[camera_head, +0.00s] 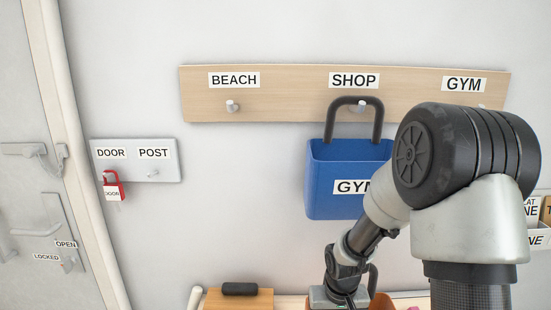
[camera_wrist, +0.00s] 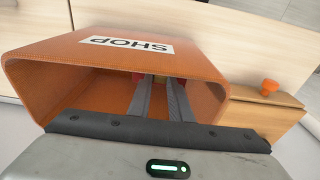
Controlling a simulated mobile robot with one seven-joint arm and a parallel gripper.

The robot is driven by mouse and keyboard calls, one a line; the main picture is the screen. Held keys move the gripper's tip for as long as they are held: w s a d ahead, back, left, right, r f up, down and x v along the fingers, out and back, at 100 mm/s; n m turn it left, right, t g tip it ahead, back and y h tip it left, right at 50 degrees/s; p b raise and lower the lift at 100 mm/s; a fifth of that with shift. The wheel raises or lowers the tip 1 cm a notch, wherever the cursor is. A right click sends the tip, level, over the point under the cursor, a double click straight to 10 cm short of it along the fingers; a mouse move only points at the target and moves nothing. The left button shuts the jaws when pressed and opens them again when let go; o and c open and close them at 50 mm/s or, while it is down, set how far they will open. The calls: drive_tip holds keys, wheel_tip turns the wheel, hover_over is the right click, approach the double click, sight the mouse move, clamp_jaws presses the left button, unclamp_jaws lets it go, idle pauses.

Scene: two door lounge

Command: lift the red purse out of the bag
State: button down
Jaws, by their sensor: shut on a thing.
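An orange bag labelled SHOP (camera_wrist: 75,65) fills much of the wrist view, its mouth facing the camera. My gripper (camera_wrist: 160,80) reaches through the mouth, with both fingers inside the bag. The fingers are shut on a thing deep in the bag. A small patch of red, the red purse (camera_wrist: 184,84), shows at the fingertips; the rest is hidden by the fingers and the bag. In the head view a bit of the orange bag (camera_head: 381,301) shows at the bottom edge, beside my wrist.
A blue bag labelled GYM (camera_head: 325,200) hangs from the SHOP hook on the wooden rail (camera_head: 290,110), behind my arm. A wooden box (camera_wrist: 262,112) with an orange knob stands right of the orange bag. A red key tag (camera_head: 114,190) hangs under DOOR at left.

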drive_tip(key=shift+r, duration=0.2)
drive_tip(key=shift+s+r+p, duration=1)
drive_tip(key=shift+r+p, duration=1.7)
drive_tip(key=shift+r, duration=2.7)
drive_tip(key=shift+s+r+p, duration=1)
drive_tip(key=shift+r+p, duration=1.65)
drive_tip(key=shift+r, duration=2.75)
drive_tip(key=s+r+b, duration=0.1)
drive_tip(key=s+r, duration=0.1)
drive_tip(key=s, duration=1.2)
